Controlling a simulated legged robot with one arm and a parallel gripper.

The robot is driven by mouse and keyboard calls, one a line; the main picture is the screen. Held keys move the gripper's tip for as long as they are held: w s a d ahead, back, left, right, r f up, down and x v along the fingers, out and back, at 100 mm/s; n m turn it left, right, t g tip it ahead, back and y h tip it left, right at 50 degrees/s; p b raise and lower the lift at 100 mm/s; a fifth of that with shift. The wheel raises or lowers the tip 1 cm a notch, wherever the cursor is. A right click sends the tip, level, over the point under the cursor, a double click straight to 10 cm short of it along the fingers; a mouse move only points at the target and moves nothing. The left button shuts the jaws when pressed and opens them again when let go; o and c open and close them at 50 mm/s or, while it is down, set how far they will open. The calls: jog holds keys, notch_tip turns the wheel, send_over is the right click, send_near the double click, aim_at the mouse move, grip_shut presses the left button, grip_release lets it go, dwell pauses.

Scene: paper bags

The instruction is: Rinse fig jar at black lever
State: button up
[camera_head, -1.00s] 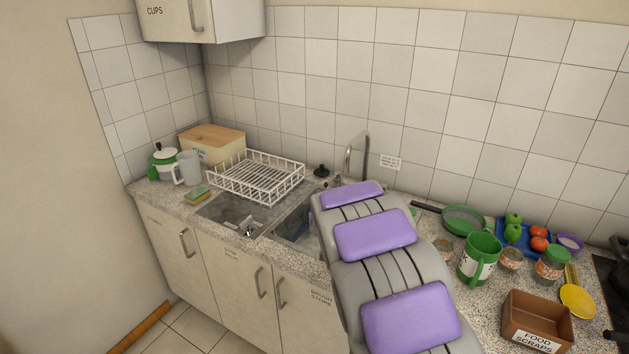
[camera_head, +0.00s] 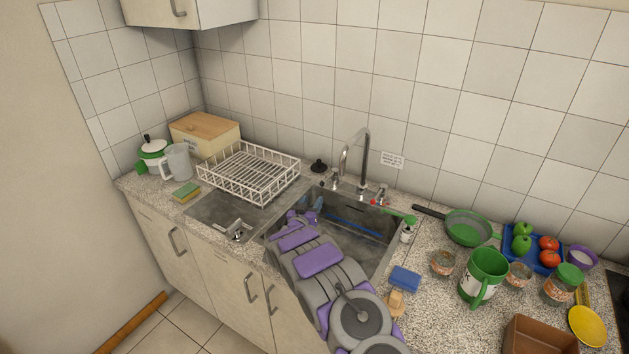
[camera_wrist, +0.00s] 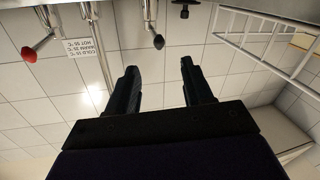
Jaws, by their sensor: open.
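My gripper (camera_wrist: 159,68) is open, with nothing between its fingers in the wrist view. In the head view my gripper (camera_head: 302,216) is low over the left part of the sink basin (camera_head: 362,238). The black lever (camera_wrist: 158,41) shows in the upside-down wrist view, just beyond the fingertips in the picture and apart from them. The red lever (camera_wrist: 35,48) is farther left there.
A tall tap (camera_head: 366,160) rises behind the basin. A white dish rack (camera_head: 248,172) stands left of it. A soap bottle (camera_head: 407,230), blue sponge (camera_head: 405,279), green mug (camera_head: 484,273) and brown box (camera_head: 540,345) crowd the right counter.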

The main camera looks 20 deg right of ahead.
aim_at(322, 185)
jog(key=shift+f+h, duration=0.2)
jog(key=shift+h, duration=0.1)
jog(key=shift+f+b+x, duration=0.1)
jog(key=shift+b+x, duration=0.65)
jog(key=shift+x, duration=2.1)
jog(key=shift+f+b+x, duration=0.15)
jog(key=shift+b+x, duration=0.6)
jog(key=shift+x, duration=2.15)
jog(key=shift+w+d+r, duration=0.1)
jog(key=shift+w, duration=0.1)
grip_shut()
